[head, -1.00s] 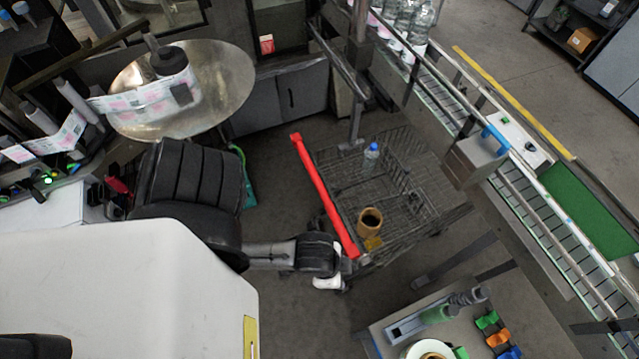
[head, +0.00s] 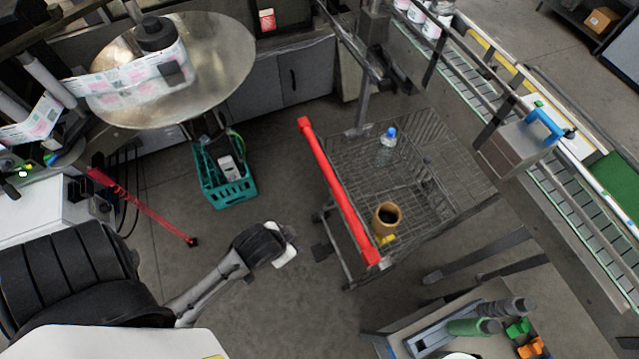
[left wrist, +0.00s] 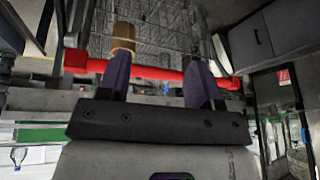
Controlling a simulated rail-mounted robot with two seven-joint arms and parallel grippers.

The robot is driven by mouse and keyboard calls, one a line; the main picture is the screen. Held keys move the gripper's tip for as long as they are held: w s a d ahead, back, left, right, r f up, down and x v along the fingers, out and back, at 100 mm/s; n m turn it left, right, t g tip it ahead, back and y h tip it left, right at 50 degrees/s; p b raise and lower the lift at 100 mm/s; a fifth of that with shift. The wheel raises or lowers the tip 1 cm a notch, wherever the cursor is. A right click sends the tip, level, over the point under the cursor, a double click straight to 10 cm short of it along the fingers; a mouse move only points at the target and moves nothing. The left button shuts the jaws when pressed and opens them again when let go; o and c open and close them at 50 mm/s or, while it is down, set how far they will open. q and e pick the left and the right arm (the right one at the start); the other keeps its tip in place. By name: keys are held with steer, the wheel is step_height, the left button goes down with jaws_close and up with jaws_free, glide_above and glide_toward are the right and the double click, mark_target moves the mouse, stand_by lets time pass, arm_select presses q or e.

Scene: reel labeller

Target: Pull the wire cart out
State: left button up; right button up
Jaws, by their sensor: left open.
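The wire cart (head: 445,200) is a dark grey mesh cart with a red bar handle (head: 338,190) along its left side. Its far right part reaches toward the conveyor's underside. A clear bottle with a blue cap (head: 388,148) and a brown ring-shaped roll (head: 386,219) are in the cart. My left gripper (head: 288,252) is left of the handle's near end, with a gap between them in the head view. In the left wrist view the two fingers (left wrist: 158,80) are apart and empty, and the red handle (left wrist: 150,72) crosses beyond them. My right gripper is in neither view.
A conveyor (head: 530,125) runs along the right. A teal crate (head: 228,190) stands on the floor left of the cart, near a red bar (head: 145,210). A small table (head: 385,345) with tools is at the lower right. Floor between crate and cart is clear.

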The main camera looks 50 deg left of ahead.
arm_select(q)
steer(key=w+a+f+t+y+b, duration=0.1)
steer(key=w+a+f+b, duration=0.25)
steer(key=f, duration=0.25)
steer(key=w+a+f+t+y+b, duration=0.1)
steer(key=w+a+f+t+b, duration=0.2)
steer(key=f, duration=0.4)
steer(key=m+t+h+b, duration=0.1)
steer(key=m+t+b, duration=0.3)
steer(key=m+t, duration=0.9)
glide_toward(333, 180)
steer(key=w, duration=0.3)
steer(key=w+a+r+m+g, duration=0.1)
steer(key=w, duration=0.2)
steer(key=w+m, duration=0.1)
steer(key=w, duration=0.2)
steer(key=shift+a+r+g+p, duration=0.15)
steer(key=shift+r+g+p, duration=0.1)
steer(key=shift+g+p, duration=0.1)
steer(key=shift+w, duration=0.55)
steer(key=shift+c, duration=0.3)
steer(key=c, duration=0.8)
steer(key=shift+r, duration=0.1)
jaws_close()
